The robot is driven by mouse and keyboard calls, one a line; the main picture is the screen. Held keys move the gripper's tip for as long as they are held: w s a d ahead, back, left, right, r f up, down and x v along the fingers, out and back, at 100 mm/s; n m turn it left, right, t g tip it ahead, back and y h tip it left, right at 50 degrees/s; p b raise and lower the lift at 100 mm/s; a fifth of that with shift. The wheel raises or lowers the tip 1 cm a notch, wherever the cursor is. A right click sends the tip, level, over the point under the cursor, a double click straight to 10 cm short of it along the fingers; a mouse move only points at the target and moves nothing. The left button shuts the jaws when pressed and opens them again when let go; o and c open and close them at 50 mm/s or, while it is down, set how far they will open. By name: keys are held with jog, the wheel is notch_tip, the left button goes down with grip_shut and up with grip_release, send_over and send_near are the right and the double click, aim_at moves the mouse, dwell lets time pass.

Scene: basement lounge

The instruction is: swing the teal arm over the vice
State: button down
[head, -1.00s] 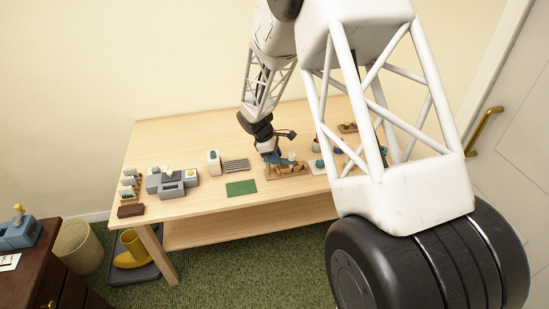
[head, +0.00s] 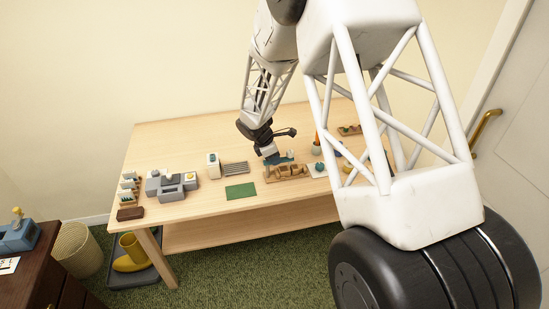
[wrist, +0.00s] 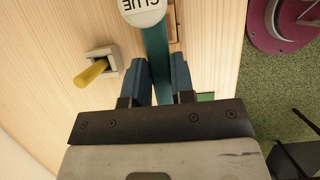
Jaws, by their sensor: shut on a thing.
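The teal arm (wrist: 155,48) is a flat bar between the two blue fingers of my gripper (wrist: 161,75) in the wrist view. My gripper is shut on it. A white round part marked GLUE (wrist: 143,9) sits at its far end, cut by the top edge. A small grey block with a yellow handle (wrist: 97,68), perhaps the vice, is left of the fingers and apart from them. In the head view my gripper (head: 271,158) is low over the table's back middle, behind a wooden rack; a bit of teal (head: 285,158) shows beside it.
The wooden rack (head: 286,173) stands close in front of my gripper. A green mat (head: 240,191), a grey slatted piece (head: 235,168) and a grey stepped block (head: 172,185) lie to the left. Pots stand on the right, partly behind my arm.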

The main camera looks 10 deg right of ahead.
jog(key=c, duration=1)
grip_release()
jog(key=shift+o, duration=0.2)
jog(key=shift+v, duration=3.9)
jog(key=shift+r, duration=0.1)
